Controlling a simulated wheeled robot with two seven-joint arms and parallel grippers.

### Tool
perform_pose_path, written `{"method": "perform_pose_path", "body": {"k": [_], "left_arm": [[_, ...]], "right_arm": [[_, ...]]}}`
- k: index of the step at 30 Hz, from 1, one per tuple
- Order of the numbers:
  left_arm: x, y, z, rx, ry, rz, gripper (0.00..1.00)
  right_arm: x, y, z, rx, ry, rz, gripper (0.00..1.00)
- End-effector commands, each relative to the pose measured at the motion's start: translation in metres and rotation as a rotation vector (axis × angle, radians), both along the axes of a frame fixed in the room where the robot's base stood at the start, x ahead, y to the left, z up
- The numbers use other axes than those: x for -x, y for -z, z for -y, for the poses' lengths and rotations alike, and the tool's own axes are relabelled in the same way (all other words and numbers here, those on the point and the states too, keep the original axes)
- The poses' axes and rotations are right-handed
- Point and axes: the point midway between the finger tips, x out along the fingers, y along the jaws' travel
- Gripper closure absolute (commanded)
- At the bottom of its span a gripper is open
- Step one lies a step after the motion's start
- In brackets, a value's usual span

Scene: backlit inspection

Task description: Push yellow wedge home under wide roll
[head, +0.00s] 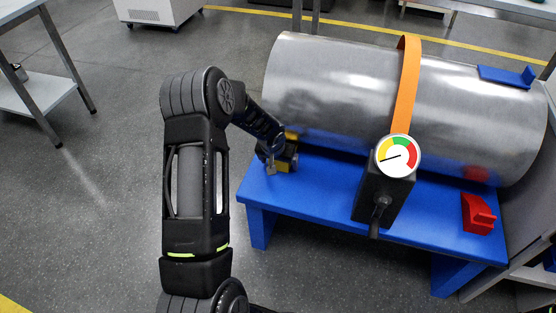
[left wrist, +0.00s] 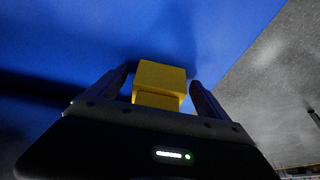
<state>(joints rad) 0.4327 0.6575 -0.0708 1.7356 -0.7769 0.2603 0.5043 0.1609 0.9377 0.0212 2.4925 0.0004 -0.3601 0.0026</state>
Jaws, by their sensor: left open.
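The wide roll (head: 330,85) is a big silver cylinder lying on a blue bench (head: 330,185), with an orange strap (head: 405,85) around it. The yellow wedge (head: 291,137) is at the left end of the bench by the roll's lower edge, partly hidden by my left gripper (head: 283,163). In the left wrist view the yellow wedge (left wrist: 160,82) shows between the two fingers of my left gripper (left wrist: 162,90), which is open. I cannot tell whether the wedge touches the roll. My right gripper is not in view.
A black ratchet post with a round gauge (head: 398,156) stands at the bench's front middle. A red wedge (head: 478,213) sits at the bench's right end. A blue piece (head: 507,76) rests on top of the roll.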

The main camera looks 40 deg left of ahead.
Motion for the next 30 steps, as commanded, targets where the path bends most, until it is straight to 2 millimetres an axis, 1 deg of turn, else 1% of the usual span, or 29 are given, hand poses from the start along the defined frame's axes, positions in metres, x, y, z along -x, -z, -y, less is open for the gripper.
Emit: {"method": "perform_pose_path", "body": {"k": [8,9,30], "left_arm": [[-0.0005,0.0016,-0.0002,0.000,0.000,0.000,0.11],[-0.0005,0.0016,-0.0003,0.000,0.000,0.000,0.13],[-0.0003,0.0015,-0.0003,0.000,0.000,0.000,0.70]], "right_arm": [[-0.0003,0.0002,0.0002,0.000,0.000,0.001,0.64],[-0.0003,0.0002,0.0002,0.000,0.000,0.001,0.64],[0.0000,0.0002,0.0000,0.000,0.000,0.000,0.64]]}}
